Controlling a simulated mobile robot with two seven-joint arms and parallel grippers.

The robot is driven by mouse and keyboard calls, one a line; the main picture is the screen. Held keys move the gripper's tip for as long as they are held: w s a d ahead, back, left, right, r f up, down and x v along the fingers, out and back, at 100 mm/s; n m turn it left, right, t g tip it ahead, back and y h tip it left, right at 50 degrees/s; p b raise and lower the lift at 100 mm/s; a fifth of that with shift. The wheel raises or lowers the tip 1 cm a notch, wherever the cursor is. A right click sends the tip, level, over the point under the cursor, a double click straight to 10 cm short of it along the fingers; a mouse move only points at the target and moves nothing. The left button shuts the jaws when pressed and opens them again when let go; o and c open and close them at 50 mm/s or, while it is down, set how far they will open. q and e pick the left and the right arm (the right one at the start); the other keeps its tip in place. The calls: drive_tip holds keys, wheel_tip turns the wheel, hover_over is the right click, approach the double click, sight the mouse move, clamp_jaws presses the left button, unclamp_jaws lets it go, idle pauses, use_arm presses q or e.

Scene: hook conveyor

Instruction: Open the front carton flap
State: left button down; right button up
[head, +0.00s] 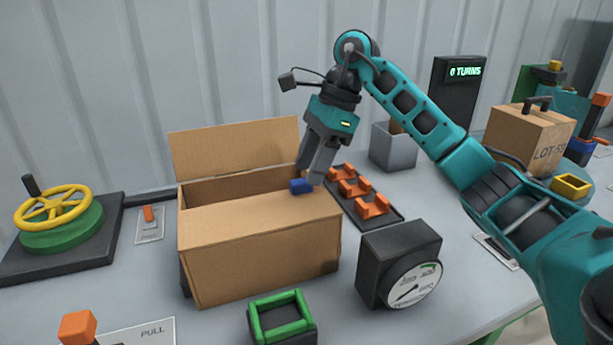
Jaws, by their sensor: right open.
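The cardboard carton (262,262) stands on the table left of centre. Its back flap (235,147) is up. Its front flap (255,215) lies over the front part of the top, leaving a dark gap behind it. A blue tab (300,186) sits at the right part of the front flap's rear edge. My right gripper (311,176) points down at the blue tab with its fingers apart. Its fingertips are at or just beside the tab; I cannot tell whether they touch it. My left gripper is not in view.
A black gauge box (385,262) and a green square frame (282,315) stand close in front of the carton. A tray of orange hooks (365,197) lies to its right. A yellow handwheel (53,212) is at the left. A grey bin (393,147) stands behind.

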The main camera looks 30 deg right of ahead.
drive_tip(key=shift+x, duration=1.25)
drive_tip(key=shift+c, duration=0.5)
clamp_jaws()
